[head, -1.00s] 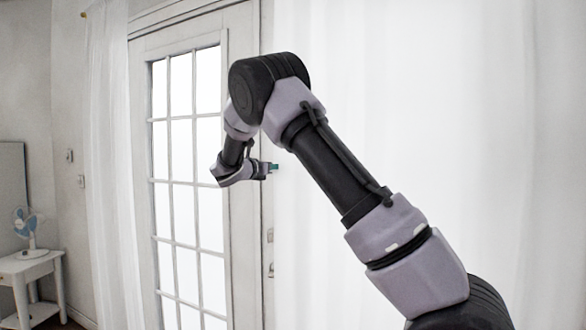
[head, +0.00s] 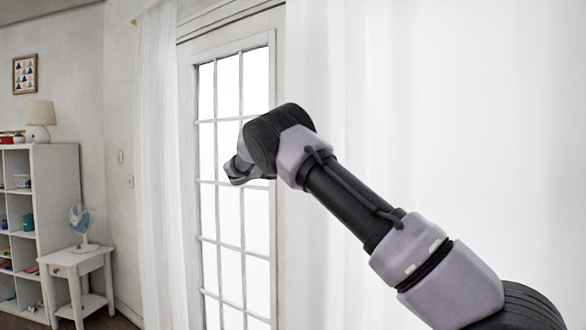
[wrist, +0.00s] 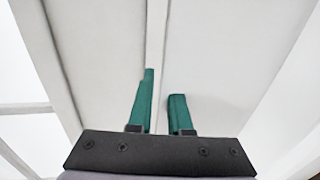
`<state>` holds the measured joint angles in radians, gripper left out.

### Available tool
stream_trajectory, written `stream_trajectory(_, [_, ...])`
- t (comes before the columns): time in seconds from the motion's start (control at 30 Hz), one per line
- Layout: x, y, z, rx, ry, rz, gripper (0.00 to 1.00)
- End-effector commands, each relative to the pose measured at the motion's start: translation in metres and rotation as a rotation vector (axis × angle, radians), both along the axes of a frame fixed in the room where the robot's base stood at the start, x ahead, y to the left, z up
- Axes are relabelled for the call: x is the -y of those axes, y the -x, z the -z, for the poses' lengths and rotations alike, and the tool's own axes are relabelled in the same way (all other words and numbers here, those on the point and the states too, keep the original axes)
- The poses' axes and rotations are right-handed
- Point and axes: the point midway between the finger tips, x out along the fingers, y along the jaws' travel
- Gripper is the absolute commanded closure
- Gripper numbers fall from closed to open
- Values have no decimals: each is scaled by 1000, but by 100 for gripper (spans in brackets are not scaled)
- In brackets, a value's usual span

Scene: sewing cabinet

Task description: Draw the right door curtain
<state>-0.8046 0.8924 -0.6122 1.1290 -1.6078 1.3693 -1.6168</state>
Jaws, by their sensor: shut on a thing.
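The right door curtain (head: 420,110) is a sheer white sheet hanging over the right side of the head view. Its left edge lies along the right side of the glazed door (head: 229,215). My arm crosses in front of it, with the wrist bent toward the door. In the head view my gripper's fingertips are hidden behind the arm. In the wrist view my gripper (wrist: 162,84) shows two green fingers a small gap apart, facing white surfaces and a vertical seam. It is shut on the curtain's edge, though the cloth is hard to tell from the white behind it.
The left curtain (head: 160,150) hangs bunched left of the door. A white side table (head: 76,262) with a fan (head: 82,225) and a shelf unit (head: 58,195) with a lamp (head: 40,118) stand farther left. Bare wall lies between them and the left curtain.

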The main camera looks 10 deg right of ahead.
Motion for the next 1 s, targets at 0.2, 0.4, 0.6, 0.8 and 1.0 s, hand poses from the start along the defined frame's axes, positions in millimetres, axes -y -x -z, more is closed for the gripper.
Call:
stream_trajectory(0.2, [-6, -2, -3, 2, 4, -17, 75])
stream_trajectory(0.4, [-4, -1, -2, 1, 3, -13, 53])
stream_trajectory(0.6, [-5, 0, -2, 1, 3, -11, 53])
stream_trajectory(0.8, [-25, 15, -2, 1, 3, -13, 53])
stream_trajectory(1.0, [-58, 40, -2, 2, 4, -15, 53])
